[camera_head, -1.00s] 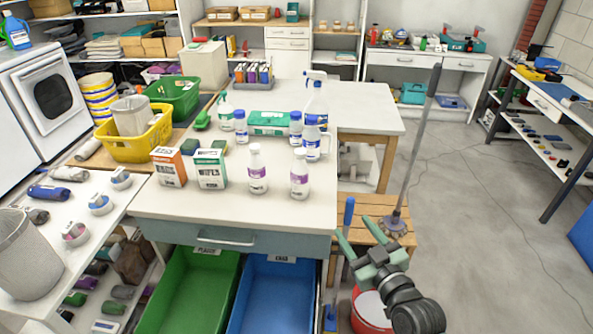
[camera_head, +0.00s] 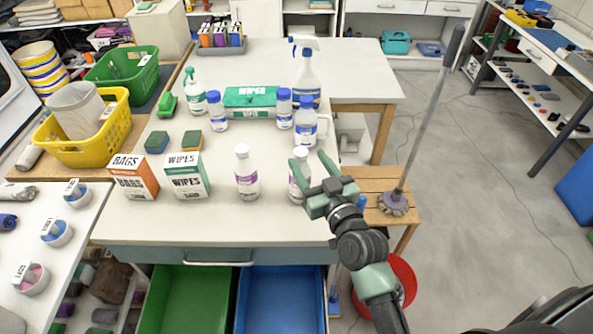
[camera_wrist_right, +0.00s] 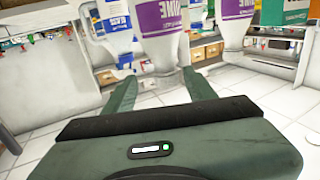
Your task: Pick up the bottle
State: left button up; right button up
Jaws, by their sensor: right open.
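Two white bottles with purple labels stand upright near the front of the table: one (camera_head: 247,176) at the middle and one (camera_head: 296,188) to its right, partly covered by my right gripper. My right gripper (camera_head: 308,158) is open and empty, with its fingers at the right-hand bottle. In the right wrist view, which is upside down, a purple-labelled bottle (camera_wrist_right: 160,22) is ahead, its neck between the open fingers (camera_wrist_right: 162,88); I cannot tell whether they touch it. The other purple-labelled bottle (camera_wrist_right: 236,12) is to the right there. My left gripper is not in view.
Blue-capped bottles (camera_head: 305,126), a spray bottle (camera_head: 306,80) and a green wipes box (camera_head: 250,97) stand behind. Orange (camera_head: 134,178) and white (camera_head: 187,178) boxes are at left. The tabletop's front strip (camera_head: 200,225) is clear.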

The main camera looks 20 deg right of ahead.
aim_at(296, 149)
jog(key=w, duration=0.2)
jog(key=w+a+p, duration=0.1)
jog(key=w, duration=0.3)
jog(key=shift+w+a+f, duration=0.1)
jog(key=shift+a+f, duration=0.15)
jog(key=shift+f, duration=0.1)
grip_shut()
